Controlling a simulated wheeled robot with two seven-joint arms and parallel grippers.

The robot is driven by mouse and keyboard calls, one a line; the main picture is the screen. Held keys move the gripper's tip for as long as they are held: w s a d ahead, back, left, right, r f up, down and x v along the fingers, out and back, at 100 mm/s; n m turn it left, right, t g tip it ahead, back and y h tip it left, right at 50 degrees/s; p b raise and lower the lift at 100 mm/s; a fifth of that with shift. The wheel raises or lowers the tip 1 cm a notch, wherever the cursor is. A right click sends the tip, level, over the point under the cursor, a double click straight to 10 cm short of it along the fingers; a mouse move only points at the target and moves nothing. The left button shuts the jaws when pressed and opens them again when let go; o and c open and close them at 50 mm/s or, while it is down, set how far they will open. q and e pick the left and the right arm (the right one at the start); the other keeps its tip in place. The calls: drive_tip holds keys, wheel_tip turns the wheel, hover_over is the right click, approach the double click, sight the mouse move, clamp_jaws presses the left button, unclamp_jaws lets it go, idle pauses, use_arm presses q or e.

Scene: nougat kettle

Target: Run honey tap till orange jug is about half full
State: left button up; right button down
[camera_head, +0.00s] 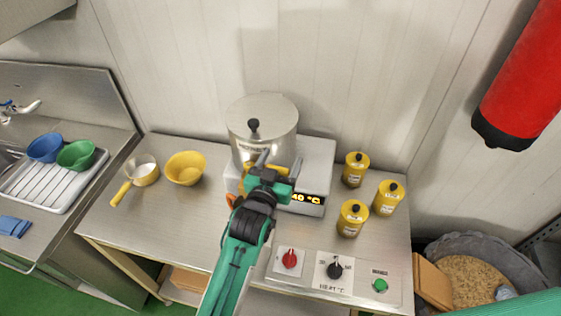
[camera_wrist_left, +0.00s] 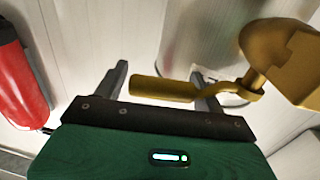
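A steel kettle (camera_head: 262,118) with a black lid knob stands at the back of the bench. A brass tap (camera_wrist_left: 285,62) shows in the left wrist view, with its lever handle (camera_wrist_left: 162,89) reaching between my fingers. In the head view only a yellow bit of the tap shows behind my gripper. My left gripper (camera_head: 277,158) is at the kettle's front; it also shows in the left wrist view (camera_wrist_left: 160,88), fingers wide apart on either side of the handle. A small orange patch (camera_head: 231,199) left of my wrist may be the orange jug; its fill is hidden. My right gripper is out of view.
Behind my wrist is a scale with a lit display (camera_head: 306,199). Several yellow canisters (camera_head: 352,218) stand right. A yellow bowl (camera_head: 185,168) and yellow-handled saucepan (camera_head: 143,170) are left. Red (camera_head: 290,259), black (camera_head: 335,268) and green (camera_head: 380,286) controls sit at the front edge.

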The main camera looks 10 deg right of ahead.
use_arm(q)
drive_tip(key=shift+s+a+f+b, duration=0.2)
drive_tip(key=shift+s+a+b, duration=0.15)
drive_tip(key=shift+s, duration=0.2)
drive_tip(key=b+v, duration=0.4)
drive_tip(key=v, duration=0.8)
drive_tip(key=shift+s+b, duration=0.3)
drive_tip(key=shift+a+r, duration=0.1)
drive_tip(key=shift+r, duration=0.05)
